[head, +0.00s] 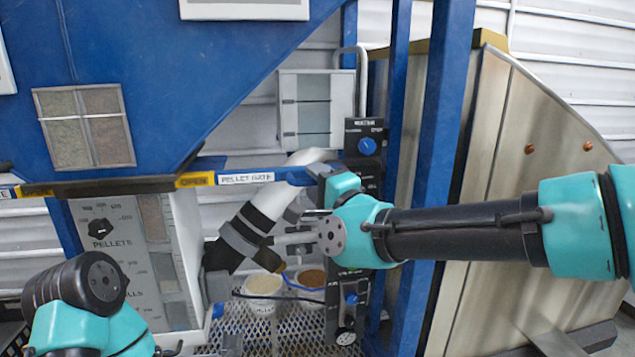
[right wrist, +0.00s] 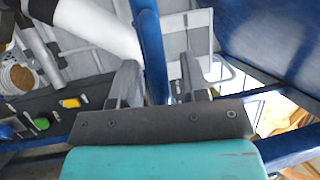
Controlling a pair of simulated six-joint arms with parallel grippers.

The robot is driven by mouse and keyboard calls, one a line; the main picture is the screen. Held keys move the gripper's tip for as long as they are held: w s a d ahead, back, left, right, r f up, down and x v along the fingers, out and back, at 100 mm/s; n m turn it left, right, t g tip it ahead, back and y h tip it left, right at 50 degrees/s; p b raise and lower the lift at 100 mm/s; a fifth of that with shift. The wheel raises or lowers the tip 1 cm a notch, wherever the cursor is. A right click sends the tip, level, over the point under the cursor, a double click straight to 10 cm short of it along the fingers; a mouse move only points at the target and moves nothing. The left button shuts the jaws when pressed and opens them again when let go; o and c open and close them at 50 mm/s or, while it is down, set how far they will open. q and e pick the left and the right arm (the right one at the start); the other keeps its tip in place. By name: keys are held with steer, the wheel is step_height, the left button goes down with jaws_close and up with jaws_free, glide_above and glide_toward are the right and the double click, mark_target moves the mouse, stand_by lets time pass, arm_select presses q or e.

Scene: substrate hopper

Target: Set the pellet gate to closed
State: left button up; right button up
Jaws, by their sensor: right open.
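The pellet gate shows in the head view as a blue bar with a white "PELLET GATE" label (head: 245,178). A yellow "OPEN" tag (head: 196,180) is at its left. The bar's right end is partly hidden by my right gripper and wrist. My right gripper (head: 288,232) is open, below and right of the label, in front of the white pipe. In the right wrist view a blue bar (right wrist: 150,45) runs between or just behind the open fingers; I cannot tell whether they touch it.
A white pipe (head: 258,208) with black bands slopes under the gate. A black panel with a blue knob (head: 367,146) stands behind my right wrist. Blue uprights (head: 438,150) stand to the right. A white pellet panel (head: 130,250) and tubs (head: 263,285) are below.

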steer(key=shift+c, duration=0.3)
jaws_close()
